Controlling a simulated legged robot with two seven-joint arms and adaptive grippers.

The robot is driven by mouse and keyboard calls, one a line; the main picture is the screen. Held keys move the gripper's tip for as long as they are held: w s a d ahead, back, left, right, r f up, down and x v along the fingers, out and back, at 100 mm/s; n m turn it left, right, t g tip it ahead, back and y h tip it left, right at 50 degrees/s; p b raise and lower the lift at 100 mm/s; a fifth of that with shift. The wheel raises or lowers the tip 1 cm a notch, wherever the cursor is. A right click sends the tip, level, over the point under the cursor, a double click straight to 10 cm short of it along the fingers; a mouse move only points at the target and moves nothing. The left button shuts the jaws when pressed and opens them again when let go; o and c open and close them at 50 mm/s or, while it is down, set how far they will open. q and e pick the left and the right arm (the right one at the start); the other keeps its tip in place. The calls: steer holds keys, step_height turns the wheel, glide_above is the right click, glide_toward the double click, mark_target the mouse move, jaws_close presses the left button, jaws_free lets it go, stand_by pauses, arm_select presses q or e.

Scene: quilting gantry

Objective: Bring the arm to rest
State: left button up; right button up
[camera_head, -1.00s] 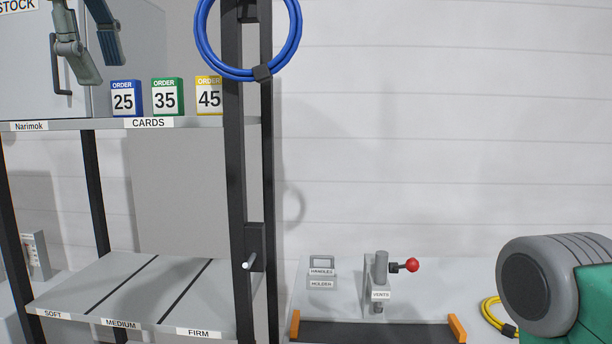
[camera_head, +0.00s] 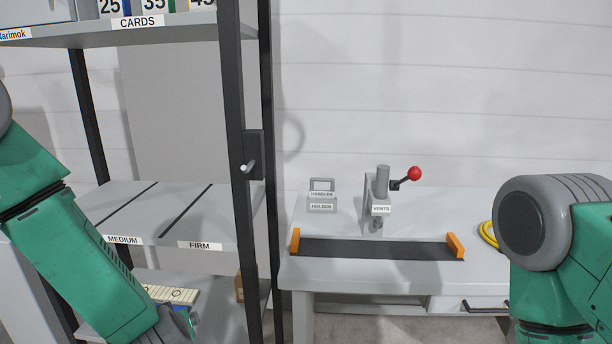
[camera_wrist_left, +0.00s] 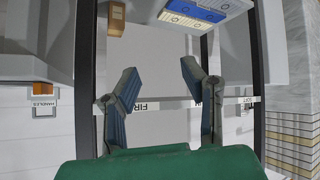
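My left arm comes in from the left in the head view and reaches down in front of the rack. Its gripper (camera_head: 184,326) is low there, partly cut off by the lower edge. In the left wrist view my left gripper (camera_wrist_left: 160,84) has its two fingers spread wide apart with nothing between them. The shelf edge with the FIRM label (camera_wrist_left: 146,105) lies behind the fingers, upside down. My right arm shows only as green and grey links at the right edge of the head view; its gripper is out of view.
The rack's middle shelf (camera_head: 215,228) is bare. A cream and blue item (camera_head: 170,294) lies on the lower shelf. To the right, a grey bench (camera_head: 340,272) holds a handle holder (camera_head: 322,196), a red-knobbed clamp (camera_head: 381,198) and a dark strip between orange stops.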

arm_select(q)
steer(key=s+f+m+g+h+b, duration=0.2)
steer(key=s+f+m+g+h, duration=0.15)
steer(key=s+f, duration=1.15)
steer(key=s+a+f+m+g+b, duration=0.1)
steer(key=s+f+g, duration=0.1)
steer(key=s, duration=0.6)
steer(key=s+a+f+m+g, duration=0.2)
steer(key=s+f+g, duration=0.1)
steer(key=s, duration=0.6)
steer(key=shift+s+f+b, duration=0.15)
steer(key=shift+f+b, duration=0.25)
steer(key=shift+f, duration=0.35)
arm_select(e)
step_height(320, 180, down, 4)
steer(key=shift+f, duration=0.15)
arm_select(q)
steer(key=shift+m, duration=0.25)
